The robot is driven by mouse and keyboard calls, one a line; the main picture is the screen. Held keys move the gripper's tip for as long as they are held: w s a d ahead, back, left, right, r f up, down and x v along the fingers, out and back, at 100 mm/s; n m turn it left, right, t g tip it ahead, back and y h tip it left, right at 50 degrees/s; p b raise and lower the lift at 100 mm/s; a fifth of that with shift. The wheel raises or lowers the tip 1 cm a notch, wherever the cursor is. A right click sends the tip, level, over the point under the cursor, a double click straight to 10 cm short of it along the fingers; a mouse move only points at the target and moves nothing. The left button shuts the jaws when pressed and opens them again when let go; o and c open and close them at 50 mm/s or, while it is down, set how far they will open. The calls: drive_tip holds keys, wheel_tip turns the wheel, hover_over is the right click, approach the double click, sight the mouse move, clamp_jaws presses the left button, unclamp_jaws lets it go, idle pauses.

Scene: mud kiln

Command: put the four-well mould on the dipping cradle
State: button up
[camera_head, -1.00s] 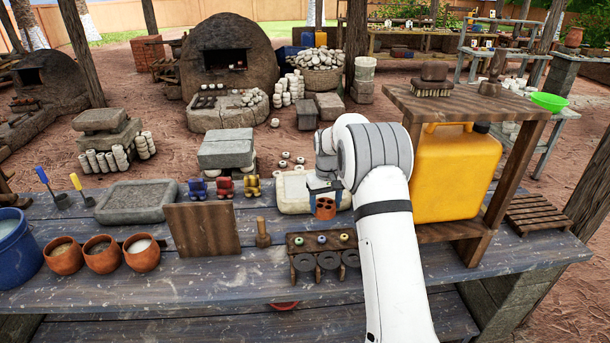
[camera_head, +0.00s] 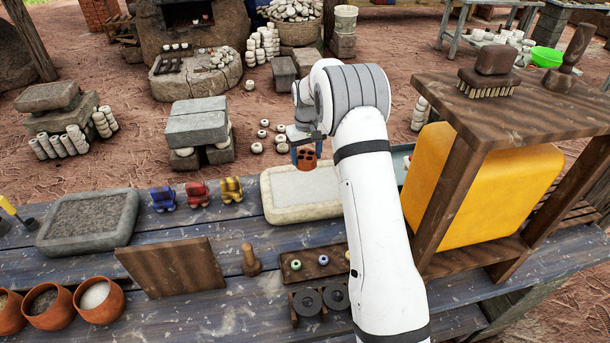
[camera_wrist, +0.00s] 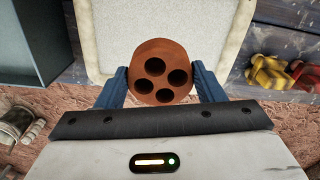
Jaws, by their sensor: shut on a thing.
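The four-well mould (camera_head: 307,164) is a short orange-brown clay cylinder with four dark round holes in its face. My gripper (camera_wrist: 160,80) is shut on it, with one blue finger on each side; in the head view my gripper (camera_head: 306,155) holds it in the air near the far edge of the pale basin. In the wrist view the mould (camera_wrist: 160,57) shows its holes clearly. Small notched stands in blue (camera_head: 163,199), red (camera_head: 197,193) and yellow (camera_head: 231,189) stand left of the basin. I cannot tell which thing is the dipping cradle.
The pale basin (camera_head: 272,215) lies below the mould; a grey stone tray (camera_head: 48,245) lies far left. An upright board (camera_head: 172,266), a peg (camera_head: 250,262) and a dark rack with coloured rings (camera_head: 288,275) stand nearer. A wooden shelf frame (camera_head: 450,185) with a yellow container is right.

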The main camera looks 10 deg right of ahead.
sight(305, 165)
wheel_tip(305, 165, down, 4)
drive_tip(key=shift+a+f+p, duration=0.15)
drive_tip(key=shift+f+p, duration=0.1)
drive_tip(key=shift+p, duration=0.4)
drive_tip(key=shift+f+p, duration=0.6)
drive_tip(key=shift+f, duration=1.65)
drive_tip(key=shift+s, duration=0.1)
drive_tip(key=shift+f, duration=0.15)
drive_tip(key=o, duration=1.2)
